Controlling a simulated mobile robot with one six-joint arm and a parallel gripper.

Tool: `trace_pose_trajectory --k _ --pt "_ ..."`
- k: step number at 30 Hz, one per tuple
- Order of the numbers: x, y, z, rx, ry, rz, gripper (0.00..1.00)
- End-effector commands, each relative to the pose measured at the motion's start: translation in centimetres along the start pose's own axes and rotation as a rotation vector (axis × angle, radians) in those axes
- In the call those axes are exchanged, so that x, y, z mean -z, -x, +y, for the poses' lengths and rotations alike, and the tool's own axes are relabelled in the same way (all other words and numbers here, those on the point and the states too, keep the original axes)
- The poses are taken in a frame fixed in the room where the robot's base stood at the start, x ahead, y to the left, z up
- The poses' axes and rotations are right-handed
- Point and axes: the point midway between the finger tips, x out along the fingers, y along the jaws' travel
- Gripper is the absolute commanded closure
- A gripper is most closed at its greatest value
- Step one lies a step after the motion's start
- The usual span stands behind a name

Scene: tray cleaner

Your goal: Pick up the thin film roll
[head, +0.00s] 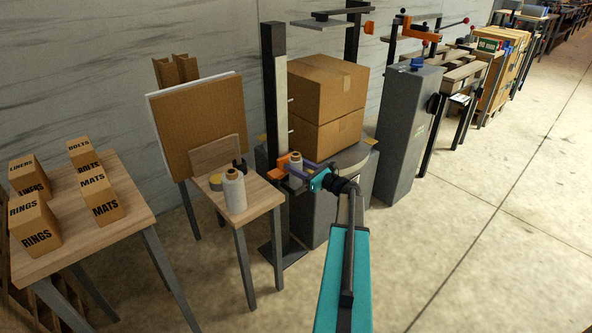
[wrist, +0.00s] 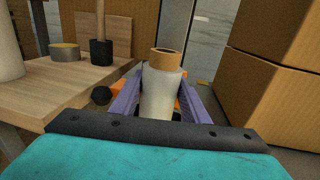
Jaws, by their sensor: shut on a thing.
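The thin film roll (wrist: 162,92) is pale, with a brown core at its top, and stands roughly upright between the purple fingers of my gripper (head: 299,172). My gripper (wrist: 163,100) is shut on it. The film roll (head: 295,160) also shows small in the head view, beside the orange part of the wrapping machine's post. The fingers and my wrist hide its lower part, so I cannot tell whether it touches anything below.
A thicker white roll (head: 234,191) stands on a small wooden table (head: 262,199) to the left, near a tape roll (head: 215,182). The dark post (head: 273,100) stands close behind my gripper. Stacked cartons (head: 325,100) are to the right. Open floor (head: 450,230) lies right of my arm.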

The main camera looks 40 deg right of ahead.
Motion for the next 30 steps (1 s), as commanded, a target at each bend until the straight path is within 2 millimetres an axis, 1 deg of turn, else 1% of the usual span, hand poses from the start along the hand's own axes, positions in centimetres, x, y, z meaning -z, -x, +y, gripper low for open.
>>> trace_pose_trajectory --k 5,8,11,19,24,27,30 --pt "-0.7 0.0 0.0 0.000 0.001 -0.001 0.90" --pt "-1.7 0.0 0.1 -0.001 0.002 -0.002 0.90" --pt "-2.9 0.0 0.1 -0.001 0.002 -0.001 0.90" --pt "-7.2 0.0 0.1 0.000 0.002 -0.002 0.90" --pt "-9.2 -0.1 0.1 0.000 0.001 -0.002 0.90" --pt "-9.8 -0.1 0.1 -0.001 0.001 -0.002 0.90" --pt "-10.1 -0.1 0.1 -0.001 0.000 -0.001 0.90"
